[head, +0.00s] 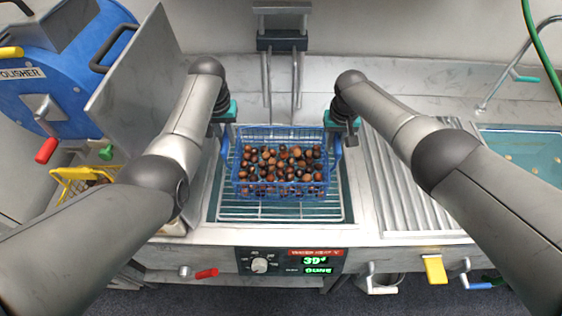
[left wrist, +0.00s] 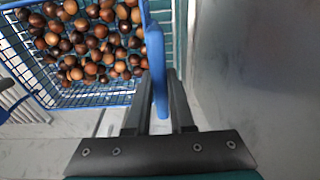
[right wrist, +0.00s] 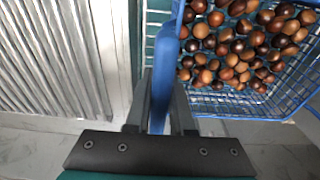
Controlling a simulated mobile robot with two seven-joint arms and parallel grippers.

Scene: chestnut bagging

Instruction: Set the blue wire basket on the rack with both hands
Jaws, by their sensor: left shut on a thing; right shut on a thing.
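The blue wire basket (head: 281,190), filled with brown chestnuts (head: 281,165), is in the middle of the head view, over or on the wire rack (head: 281,211) in the sink-like bath. Whether its bottom touches the rack cannot be told. It looks about level. My left gripper (head: 226,142) is shut on the basket's left blue handle (left wrist: 157,70). My right gripper (head: 338,142) is shut on the right blue handle (right wrist: 160,75). The basket also shows in the left wrist view (left wrist: 120,92) and in the right wrist view (right wrist: 225,108).
A blue polisher drum (head: 75,75) with a grey metal panel (head: 135,85) stands at the left. A ribbed drainboard (head: 405,180) lies to the right, with a water basin (head: 530,150) beyond it. A bracket with hanging rods (head: 282,40) is behind. A control panel (head: 290,262) is at the front.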

